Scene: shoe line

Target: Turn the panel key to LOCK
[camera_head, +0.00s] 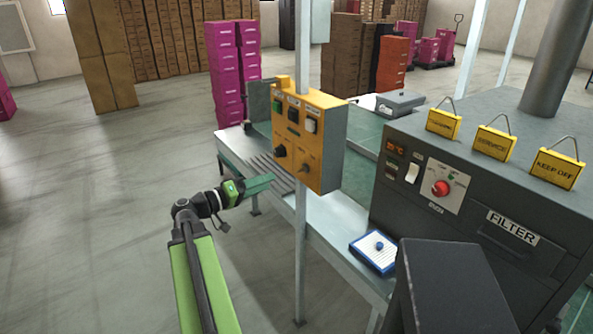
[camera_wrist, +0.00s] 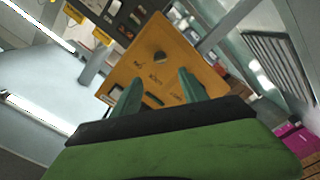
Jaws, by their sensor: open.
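The yellow control panel (camera_head: 325,140) is mounted on a pale post, with buttons along its top, a dark knob (camera_head: 280,151) at lower left and a small key-like switch (camera_head: 305,168) at lower right. My gripper (camera_head: 271,181) is in front of the panel's lower part, its green fingers pointing towards it. In the wrist view the panel (camera_wrist: 185,55) lies beyond the fingers. A round grey key or knob (camera_wrist: 159,57) shows there beyond the fingertips, with small labels near it. My gripper (camera_wrist: 158,88) is open with nothing between its fingers. The key's exact setting is too small to tell.
A grey machine (camera_head: 470,190) with a red knob and yellow hanging tags stands at right. Pink boxes (camera_head: 232,75) are stacked behind. The floor at left is clear.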

